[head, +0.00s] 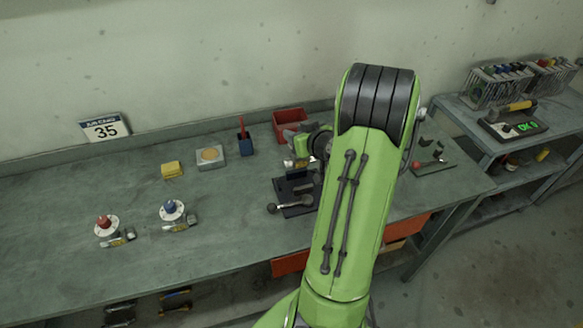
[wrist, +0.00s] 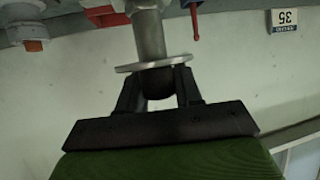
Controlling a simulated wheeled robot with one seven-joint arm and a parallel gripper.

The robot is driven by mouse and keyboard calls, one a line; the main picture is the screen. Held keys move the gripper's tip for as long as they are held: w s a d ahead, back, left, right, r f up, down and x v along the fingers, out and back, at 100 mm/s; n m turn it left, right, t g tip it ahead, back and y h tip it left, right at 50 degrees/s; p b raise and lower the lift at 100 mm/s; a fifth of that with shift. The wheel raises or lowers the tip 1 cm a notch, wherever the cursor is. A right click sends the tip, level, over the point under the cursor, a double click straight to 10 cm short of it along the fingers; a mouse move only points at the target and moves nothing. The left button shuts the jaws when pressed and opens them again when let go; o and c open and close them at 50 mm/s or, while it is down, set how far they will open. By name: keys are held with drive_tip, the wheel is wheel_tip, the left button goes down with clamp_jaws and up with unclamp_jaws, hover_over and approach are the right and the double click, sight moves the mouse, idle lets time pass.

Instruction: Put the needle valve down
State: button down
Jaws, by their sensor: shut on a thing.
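The needle valve (wrist: 150,38) shows in the wrist view as a grey metal stem with a flat round flange and a dark round part below it. My gripper (wrist: 156,80) is shut on that dark part, with one finger on each side. In the head view my gripper (head: 318,147) is over the bench by the dark vise (head: 284,188), partly hidden by my arm. A small silver and yellowish part of the held valve (head: 291,163) shows just above the vise; I cannot tell if they touch.
The bench's left part is clear.

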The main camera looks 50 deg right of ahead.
sight(297, 158)
wheel_tip(297, 158, down, 9)
drive_tip(key=shift+s+r+b, duration=0.1)
drive_tip(key=shift+r+b, duration=0.1)
drive_tip(key=shift+b, duration=0.4)
drive_tip(key=shift+f, duration=0.2)
drive_tip(key=c, duration=0.8)
unclamp_jaws()
drive_tip(key=shift+o, duration=0.2)
